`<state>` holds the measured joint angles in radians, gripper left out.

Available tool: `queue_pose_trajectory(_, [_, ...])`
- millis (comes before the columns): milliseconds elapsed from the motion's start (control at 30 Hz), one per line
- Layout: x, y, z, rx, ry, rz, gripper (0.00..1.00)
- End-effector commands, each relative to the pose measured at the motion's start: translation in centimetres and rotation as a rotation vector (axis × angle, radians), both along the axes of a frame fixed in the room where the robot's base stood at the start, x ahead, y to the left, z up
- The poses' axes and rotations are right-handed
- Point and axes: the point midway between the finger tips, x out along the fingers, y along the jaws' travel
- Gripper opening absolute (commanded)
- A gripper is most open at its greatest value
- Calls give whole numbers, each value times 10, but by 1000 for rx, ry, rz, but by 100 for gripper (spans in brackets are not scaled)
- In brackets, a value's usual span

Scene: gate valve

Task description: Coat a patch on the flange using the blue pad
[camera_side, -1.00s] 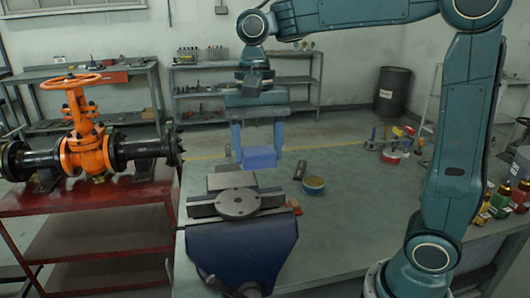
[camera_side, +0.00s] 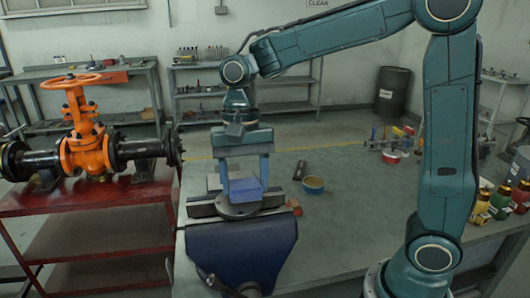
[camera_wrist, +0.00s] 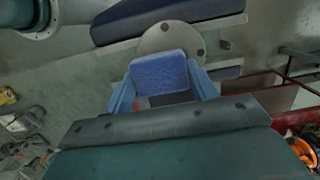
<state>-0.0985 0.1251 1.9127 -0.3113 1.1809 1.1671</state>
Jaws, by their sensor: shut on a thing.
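My gripper (camera_side: 243,180) is shut on the blue pad (camera_side: 245,190), which sits between its two blue fingers. The pad also shows in the wrist view (camera_wrist: 159,74). The flange (camera_side: 232,209) is a round grey disc with bolt holes, lying flat on the vise. The pad is over the flange and hides part of it in the side view. In the wrist view the flange (camera_wrist: 170,38) shows beyond the pad. I cannot tell whether the pad touches the flange.
The blue vise (camera_side: 240,255) is at the front of the grey workbench (camera_side: 340,220). An open round tin (camera_side: 313,185) and a dark block (camera_side: 300,170) stand to its right. An orange gate valve (camera_side: 85,150) is on a red cart at left. Small bottles (camera_side: 500,200) stand at far right.

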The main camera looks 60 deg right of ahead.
Motion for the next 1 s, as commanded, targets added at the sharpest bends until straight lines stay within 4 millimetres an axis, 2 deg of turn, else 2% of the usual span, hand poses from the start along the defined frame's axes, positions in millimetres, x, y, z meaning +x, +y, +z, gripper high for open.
queue_pose_trajectory(700, [46, 47, -1, 0, 0, 1, 39])
queue_pose_trajectory(833, [36, 55, 0, 0, 1, 2, 39])
queue_pose_trajectory(1000, [25, 42, 0, 0, 0, -2, 39])
